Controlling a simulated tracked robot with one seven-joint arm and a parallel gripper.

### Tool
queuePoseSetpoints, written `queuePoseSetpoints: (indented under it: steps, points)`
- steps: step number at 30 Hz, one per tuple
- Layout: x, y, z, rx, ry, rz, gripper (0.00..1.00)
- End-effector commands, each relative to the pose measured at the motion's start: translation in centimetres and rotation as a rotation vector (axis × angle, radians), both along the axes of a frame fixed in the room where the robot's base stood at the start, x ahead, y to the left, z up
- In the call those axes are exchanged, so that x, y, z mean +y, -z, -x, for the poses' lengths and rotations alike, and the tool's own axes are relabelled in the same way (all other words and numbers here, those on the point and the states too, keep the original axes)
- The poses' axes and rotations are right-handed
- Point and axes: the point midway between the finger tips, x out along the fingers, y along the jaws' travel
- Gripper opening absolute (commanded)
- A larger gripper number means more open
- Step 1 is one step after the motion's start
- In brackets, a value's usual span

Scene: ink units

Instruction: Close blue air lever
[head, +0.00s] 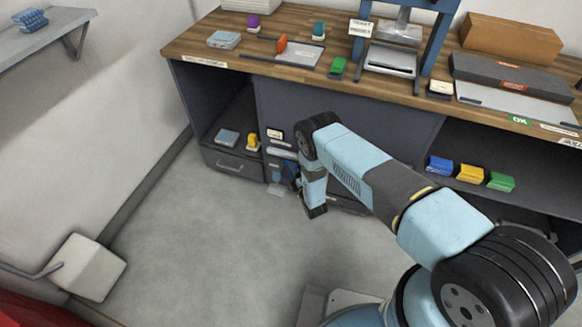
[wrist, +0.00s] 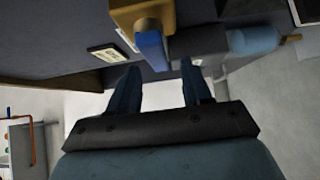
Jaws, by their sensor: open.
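The blue lever (wrist: 152,52) shows in the wrist view at the top centre. It is a blue bar on a brass-coloured valve body (wrist: 140,16). My gripper (wrist: 160,68) is open, with one finger on each side of the lever's near end in the picture. I see no clear contact, and the depth between fingertips and lever is hard to tell. In the head view my arm reaches down to the low front of the bench, and the lever and gripper cannot be made out clearly there.
In the wrist view, a label plate (wrist: 113,53) is left of the lever and a blue cylinder (wrist: 253,42) is to the right. The wooden bench (head: 215,48) stands above a shelf with blue, yellow and green blocks (head: 470,174).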

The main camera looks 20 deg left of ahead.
Motion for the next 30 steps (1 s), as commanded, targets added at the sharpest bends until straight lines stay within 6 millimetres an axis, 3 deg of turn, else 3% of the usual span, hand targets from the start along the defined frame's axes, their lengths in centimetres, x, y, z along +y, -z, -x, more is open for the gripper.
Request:
queuePoseSetpoints:
  steps: [7, 19, 30]
  points:
    - [1.7, 0.0, -1.9, 0.0, 0.0, 0.0, 0.49]
    - [2.0, 0.0, -2.3, 0.001, 0.0, 0.001, 0.48]
    - [1.9, 0.0, -2.3, 0.001, 0.001, 0.001, 0.13]
